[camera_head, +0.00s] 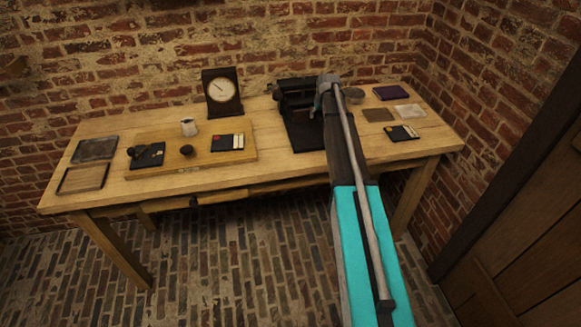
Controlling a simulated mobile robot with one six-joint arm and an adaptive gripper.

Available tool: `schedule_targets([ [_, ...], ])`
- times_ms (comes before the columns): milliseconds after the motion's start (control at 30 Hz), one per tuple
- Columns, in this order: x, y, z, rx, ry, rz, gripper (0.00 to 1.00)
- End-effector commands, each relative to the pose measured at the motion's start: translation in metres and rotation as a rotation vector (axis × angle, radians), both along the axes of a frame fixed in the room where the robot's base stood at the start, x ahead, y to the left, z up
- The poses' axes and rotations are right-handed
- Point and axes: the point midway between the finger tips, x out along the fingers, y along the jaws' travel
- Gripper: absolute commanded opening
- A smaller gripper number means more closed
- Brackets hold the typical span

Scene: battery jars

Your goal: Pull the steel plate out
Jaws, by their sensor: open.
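I cannot pick out the steel plate for certain. A flat dark grey plate (95,149) lies at the table's left end, and a pale grey flat piece (409,111) lies at the right. A black apparatus (297,90) stands at the back, right of the middle, and its inside is too dark to make out. My gripper (317,107) is small in view at the end of my arm, beside the apparatus. It is open, with nothing visible in it. My arm hides part of the apparatus and the table behind it.
A dial clock (222,92) stands at the back of the wooden table (275,160). A board (215,157) holds a pale cup (188,127), dark knobs and black cards. A round grey container (353,95) and a purple piece (391,92) are at the right. Brick walls stand behind.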

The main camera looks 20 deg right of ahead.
Motion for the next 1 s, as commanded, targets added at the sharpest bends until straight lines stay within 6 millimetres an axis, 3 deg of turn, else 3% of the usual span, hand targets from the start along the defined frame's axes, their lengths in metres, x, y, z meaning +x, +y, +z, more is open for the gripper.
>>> schedule_targets([
  [67, 0.016, -0.001, 0.0, 0.0, -0.001, 0.0, 0.69],
  [200, 0.004, 0.0, 0.017, 0.0, 0.0, 0.0, 0.69],
  [1000, -0.024, 0.002, 0.082, 0.0, 0.0, 0.0, 0.69],
])
